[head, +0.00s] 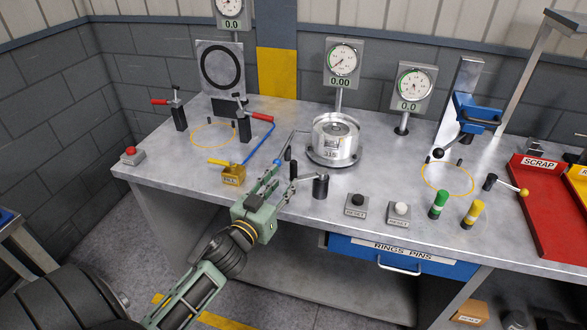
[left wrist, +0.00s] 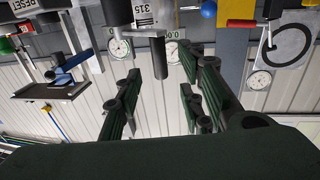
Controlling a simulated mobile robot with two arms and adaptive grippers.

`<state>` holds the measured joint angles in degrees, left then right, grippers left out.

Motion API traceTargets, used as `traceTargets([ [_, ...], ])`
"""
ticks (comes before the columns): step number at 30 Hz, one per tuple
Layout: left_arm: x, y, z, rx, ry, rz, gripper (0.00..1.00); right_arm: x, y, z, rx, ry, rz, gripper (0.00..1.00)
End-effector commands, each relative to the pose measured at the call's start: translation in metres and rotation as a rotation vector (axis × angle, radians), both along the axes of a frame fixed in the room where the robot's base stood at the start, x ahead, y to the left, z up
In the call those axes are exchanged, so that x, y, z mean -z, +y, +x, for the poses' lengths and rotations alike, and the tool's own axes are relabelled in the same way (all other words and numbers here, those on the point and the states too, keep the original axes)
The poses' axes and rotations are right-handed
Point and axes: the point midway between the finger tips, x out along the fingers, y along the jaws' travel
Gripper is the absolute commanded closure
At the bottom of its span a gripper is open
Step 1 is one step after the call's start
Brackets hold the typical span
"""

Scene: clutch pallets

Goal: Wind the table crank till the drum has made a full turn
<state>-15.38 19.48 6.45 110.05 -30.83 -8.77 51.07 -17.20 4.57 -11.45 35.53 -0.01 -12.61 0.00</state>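The metal drum (head: 335,142), marked 315, stands on the bench in the head view. A thin crank arm (head: 297,133) comes off its left side, with a dark upright crank handle (head: 288,153) at its end. My left gripper (head: 283,174) is open just in front of the handle. In the left wrist view, which is upside down, the dark handle (left wrist: 160,58) shows in the gap between the open fingers (left wrist: 158,72); neither finger visibly presses on it. The dial (head: 342,60) behind the drum reads 0.00. My right gripper is not in view.
A dark post (head: 320,187) stands close right of my gripper. Two button boxes (head: 357,205) and green and yellow pins (head: 438,204) are further right. A red scrap tray (head: 540,195) is far right.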

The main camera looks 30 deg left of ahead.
Motion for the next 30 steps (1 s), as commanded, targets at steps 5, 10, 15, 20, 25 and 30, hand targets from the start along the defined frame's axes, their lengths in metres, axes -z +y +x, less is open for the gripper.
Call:
traceTargets([
  [5, -0.004, 0.003, 0.029, -0.001, -0.002, 0.001, 0.64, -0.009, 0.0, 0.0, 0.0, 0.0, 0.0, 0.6],
  [10, -0.003, 0.006, 0.053, -0.002, 0.0, 0.001, 0.64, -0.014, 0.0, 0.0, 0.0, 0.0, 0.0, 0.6],
  [15, -0.001, 0.007, 0.067, -0.001, 0.001, 0.001, 0.64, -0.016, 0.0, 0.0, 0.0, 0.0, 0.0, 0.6],
  [20, 0.0, 0.007, 0.07, -0.001, 0.002, 0.001, 0.64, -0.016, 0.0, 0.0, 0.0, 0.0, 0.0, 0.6],
  [25, 0.0, 0.007, 0.069, -0.001, 0.002, 0.001, 0.66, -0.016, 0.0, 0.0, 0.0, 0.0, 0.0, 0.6],
  [30, 0.0, 0.007, 0.069, -0.001, 0.002, 0.001, 0.81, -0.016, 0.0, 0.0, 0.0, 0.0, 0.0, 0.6],
])
